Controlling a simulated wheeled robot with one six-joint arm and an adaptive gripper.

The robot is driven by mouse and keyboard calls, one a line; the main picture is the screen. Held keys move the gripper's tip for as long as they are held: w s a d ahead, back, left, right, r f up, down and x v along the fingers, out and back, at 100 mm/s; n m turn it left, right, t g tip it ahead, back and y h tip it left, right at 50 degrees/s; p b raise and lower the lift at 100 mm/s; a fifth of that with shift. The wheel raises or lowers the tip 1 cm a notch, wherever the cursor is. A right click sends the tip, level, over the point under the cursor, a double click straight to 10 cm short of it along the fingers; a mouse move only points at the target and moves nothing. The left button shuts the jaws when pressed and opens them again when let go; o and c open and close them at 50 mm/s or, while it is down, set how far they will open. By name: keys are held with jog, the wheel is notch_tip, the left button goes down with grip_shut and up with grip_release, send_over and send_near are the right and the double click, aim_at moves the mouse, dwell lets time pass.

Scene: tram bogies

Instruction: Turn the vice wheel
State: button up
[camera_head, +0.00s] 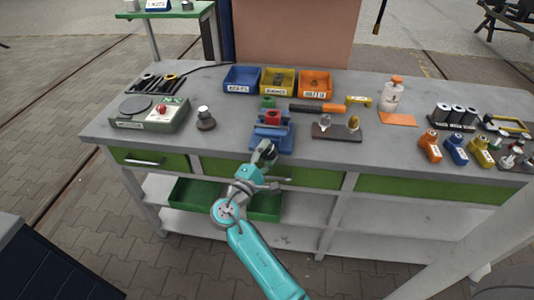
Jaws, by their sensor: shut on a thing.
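The blue vice (272,133) stands at the front edge of the grey workbench, with a red block and a green part at its top. My gripper (265,150) is at the near side of the vice, at the bench's front edge. It is shut on the vice wheel, which the dark fingers mostly hide. How far the wheel is turned cannot be told.
The bench (223,140) carries a grey-green control box (151,116) at left. Blue (241,79), yellow (277,81) and orange (315,84) bins stand behind the vice. A brown stand (336,133) is close on the right. Green drawers and shelves lie below.

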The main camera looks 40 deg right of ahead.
dwell(0.4)
jog(key=o, duration=1.2)
jog(key=shift+c, duration=0.2)
jog(key=v, duration=1.2)
